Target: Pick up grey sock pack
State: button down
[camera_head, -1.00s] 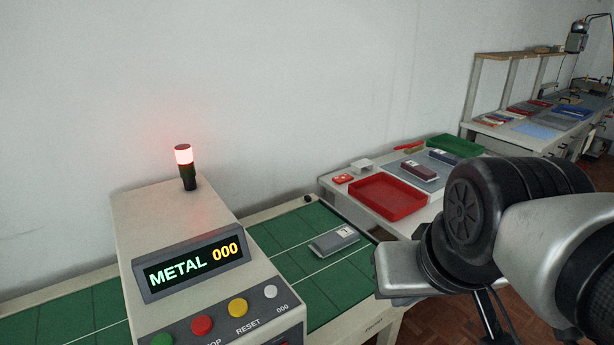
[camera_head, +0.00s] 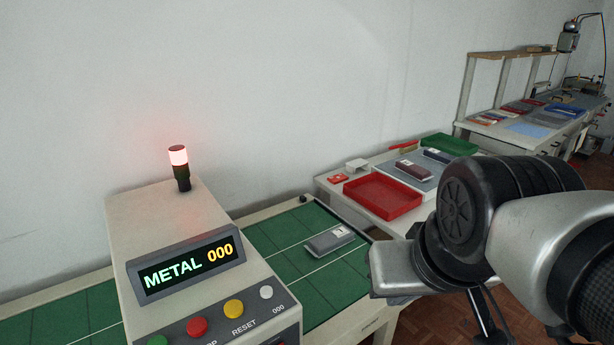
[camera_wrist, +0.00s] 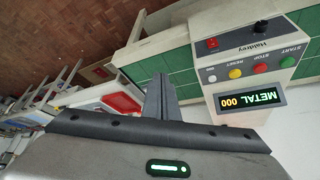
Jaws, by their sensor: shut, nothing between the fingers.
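The grey sock pack (camera_head: 331,240) lies flat on the green conveyor belt (camera_head: 270,246), to the right of the metal detector. It has a pale label at its right end. My gripper (camera_wrist: 160,84) shows in the wrist view with its two dark fingers shut together and nothing between them. I cannot make out the grey pack in the wrist view; the fingers and gripper body cover part of the belt there.
The metal detector (camera_head: 170,215) with a lit red beacon (camera_head: 178,157) stands left of the pack. Beyond the belt are a red tray (camera_head: 383,194), a purple-brown pack (camera_head: 412,170) and a green tray (camera_head: 449,145). The belt around the pack is clear.

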aim_at(321, 244)
jog(key=i+l+u, duration=0.2)
jog(key=l, duration=0.3)
jog(key=l+u, duration=0.2)
jog(key=l, duration=0.25)
jog(key=i+l+u, duration=0.1)
jog(key=l+u, duration=0.25)
jog(key=l, duration=0.15)
jog(key=l+u, duration=0.35)
jog(key=l, duration=0.15)
jog(key=i+l+u, duration=0.1)
jog(key=l+u, duration=0.25)
jog(key=l, duration=0.15)
jog(key=l+u, duration=0.35)
jog(key=l, duration=0.15)
jog(key=i+l+u, duration=0.1)
jog(key=l+u, duration=0.3)
jog(key=l, duration=0.6)
